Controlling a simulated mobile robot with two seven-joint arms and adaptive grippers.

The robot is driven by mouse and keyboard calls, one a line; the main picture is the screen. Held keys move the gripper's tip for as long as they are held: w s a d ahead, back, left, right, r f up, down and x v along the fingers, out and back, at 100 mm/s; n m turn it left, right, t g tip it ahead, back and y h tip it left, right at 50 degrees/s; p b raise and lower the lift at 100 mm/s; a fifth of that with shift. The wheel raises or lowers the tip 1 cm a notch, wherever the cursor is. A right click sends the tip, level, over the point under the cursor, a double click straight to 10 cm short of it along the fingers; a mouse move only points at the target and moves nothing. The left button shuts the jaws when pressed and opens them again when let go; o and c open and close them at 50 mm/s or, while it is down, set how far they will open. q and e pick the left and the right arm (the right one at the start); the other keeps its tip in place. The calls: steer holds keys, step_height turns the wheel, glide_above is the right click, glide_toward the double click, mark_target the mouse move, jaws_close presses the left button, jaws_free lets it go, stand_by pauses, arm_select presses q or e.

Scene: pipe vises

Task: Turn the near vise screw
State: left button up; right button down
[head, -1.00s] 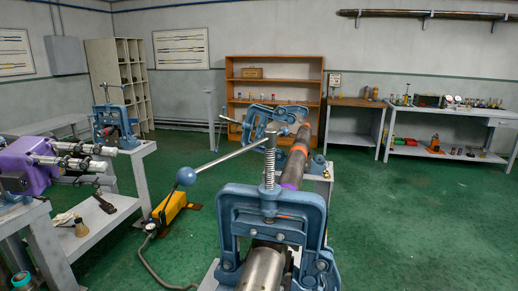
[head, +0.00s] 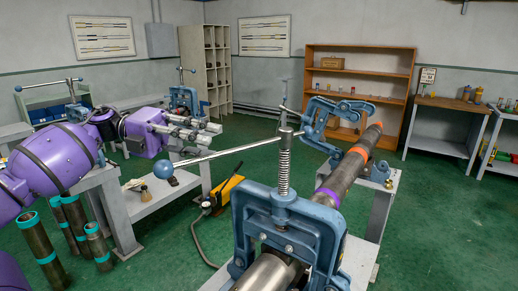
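The near vise (head: 240,225) is a blue yoke clamped over a thick metal pipe (head: 270,272) at the front centre. Its upright threaded screw (head: 284,170) rises from the top of the yoke. A grey handle bar (head: 225,150) crosses the screw's top and slants down left to a blue ball end (head: 163,171). My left gripper (head: 214,133), on a purple arm, points right with its silver fingers spread apart and empty. In the picture it is above the bar, up and right of the ball, and appears apart from it. My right gripper is out of view.
A second blue vise (head: 318,125) stands farther back, open beside the pipe's far end. A yellow foot pedal (head: 222,192) with a hose lies on the green floor. Teal-ended pipes (head: 75,225) stand at lower left. Floor on the right is clear.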

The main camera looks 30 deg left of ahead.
mark_target(236, 150)
arm_select(q)
steer(key=shift+p+x, duration=0.35)
steer(key=shift+x, duration=3.45)
steer(key=shift+s, duration=0.1)
steer(key=shift+c, duration=0.5)
jaws_close()
